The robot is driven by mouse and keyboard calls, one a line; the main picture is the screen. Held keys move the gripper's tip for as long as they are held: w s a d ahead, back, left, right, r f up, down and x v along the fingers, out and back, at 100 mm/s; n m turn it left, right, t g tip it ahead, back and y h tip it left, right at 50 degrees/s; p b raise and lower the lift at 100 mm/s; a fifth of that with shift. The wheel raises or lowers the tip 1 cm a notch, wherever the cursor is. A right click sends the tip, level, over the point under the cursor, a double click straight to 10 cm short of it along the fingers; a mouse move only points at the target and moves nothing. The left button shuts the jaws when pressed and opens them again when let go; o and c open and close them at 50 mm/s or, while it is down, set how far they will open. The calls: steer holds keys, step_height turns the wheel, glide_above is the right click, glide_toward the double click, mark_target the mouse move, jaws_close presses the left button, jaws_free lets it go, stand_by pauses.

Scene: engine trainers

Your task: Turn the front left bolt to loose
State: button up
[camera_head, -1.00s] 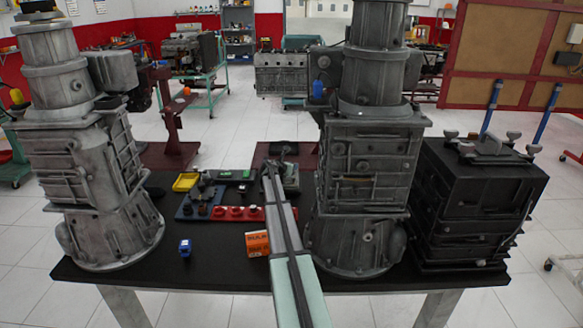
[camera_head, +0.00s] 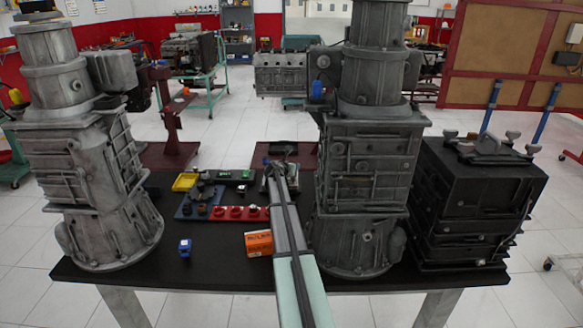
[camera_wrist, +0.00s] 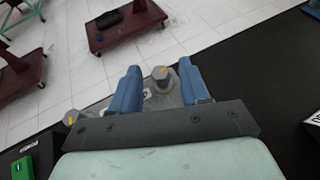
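In the wrist view my gripper (camera_wrist: 159,75) is open. Its two blue fingers stand apart over a grey metal plate (camera_wrist: 148,99). A grey bolt head with a yellow mark (camera_wrist: 162,74) shows between the fingers. Another bolt head (camera_wrist: 186,64) shows beside the right fingertip, partly hidden by it. A third bolt head with a yellow mark (camera_wrist: 72,117) lies outside the left finger. I cannot tell which is the front left bolt, or whether a finger touches one. In the head view my arm hides most of the plate and the bolts.
Tall grey engine castings stand left (camera_head: 100,185) and right (camera_head: 365,175), the right one close to my arm. A red rail (camera_head: 228,213), blue tray (camera_head: 184,213), yellow bin (camera_head: 186,182), orange box (camera_head: 259,243) and blue item (camera_head: 185,248) lie on the black table (camera_head: 215,275).

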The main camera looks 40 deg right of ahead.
steer(key=shift+a, duration=0.1)
steer(key=v, duration=1.3)
steer(key=shift+a+r, duration=0.2)
steer(key=shift+a, duration=0.05)
steer(key=shift+s+d, duration=0.1)
